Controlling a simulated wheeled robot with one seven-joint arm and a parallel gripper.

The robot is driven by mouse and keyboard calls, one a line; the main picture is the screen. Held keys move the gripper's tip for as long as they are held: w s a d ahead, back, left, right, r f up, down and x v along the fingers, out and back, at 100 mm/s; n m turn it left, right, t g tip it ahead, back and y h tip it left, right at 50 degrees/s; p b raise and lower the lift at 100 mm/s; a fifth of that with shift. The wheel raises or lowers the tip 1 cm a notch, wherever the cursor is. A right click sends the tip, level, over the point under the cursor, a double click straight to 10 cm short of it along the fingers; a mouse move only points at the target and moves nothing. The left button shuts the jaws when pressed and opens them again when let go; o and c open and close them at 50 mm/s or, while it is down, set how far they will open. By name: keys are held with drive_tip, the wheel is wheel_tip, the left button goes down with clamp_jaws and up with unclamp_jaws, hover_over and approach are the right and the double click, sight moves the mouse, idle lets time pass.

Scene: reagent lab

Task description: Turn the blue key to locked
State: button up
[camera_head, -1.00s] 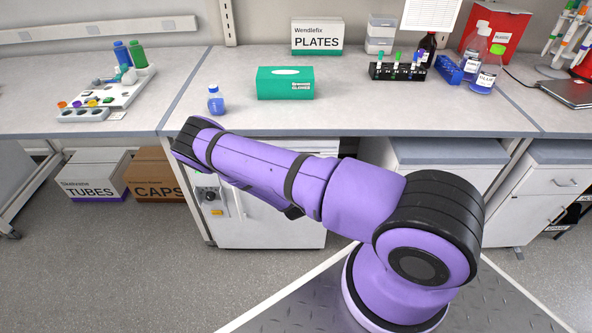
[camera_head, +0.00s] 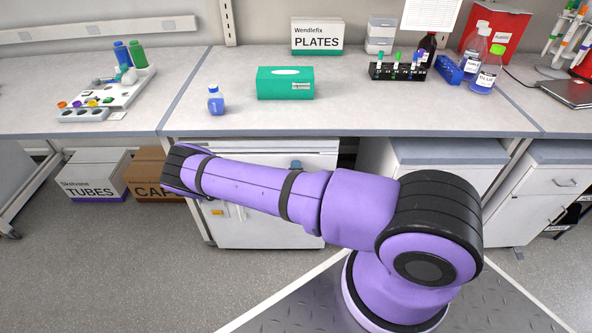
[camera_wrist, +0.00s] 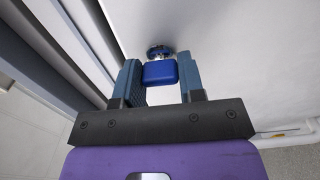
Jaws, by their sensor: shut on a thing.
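The blue key (camera_wrist: 160,72) has a blocky blue head, seen in the wrist view in front of a round metal lock (camera_wrist: 158,50) on a pale panel. My gripper (camera_wrist: 161,70) is shut on the key head, one blue-grey finger on each side. The key's shaft is hidden behind its head, and I see no lock marking. In the head view, my purple arm hides the gripper and key from clear sight. A small blue shape (camera_head: 296,163) shows above the arm against the white cabinet (camera_head: 270,235); I cannot tell what it is.
The bench (camera_head: 345,118) overhangs the cabinet. A green glove box (camera_head: 285,92), a small blue bottle (camera_head: 215,101) and a black tube rack (camera_head: 397,73) stand on it. TUBES (camera_head: 92,178) and CAPS boxes stand below left. The floor in front is clear.

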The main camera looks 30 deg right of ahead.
drive_tip(key=o, duration=0.9)
drive_tip(key=v, duration=1.1)
drive_tip(key=shift+w, duration=0.1)
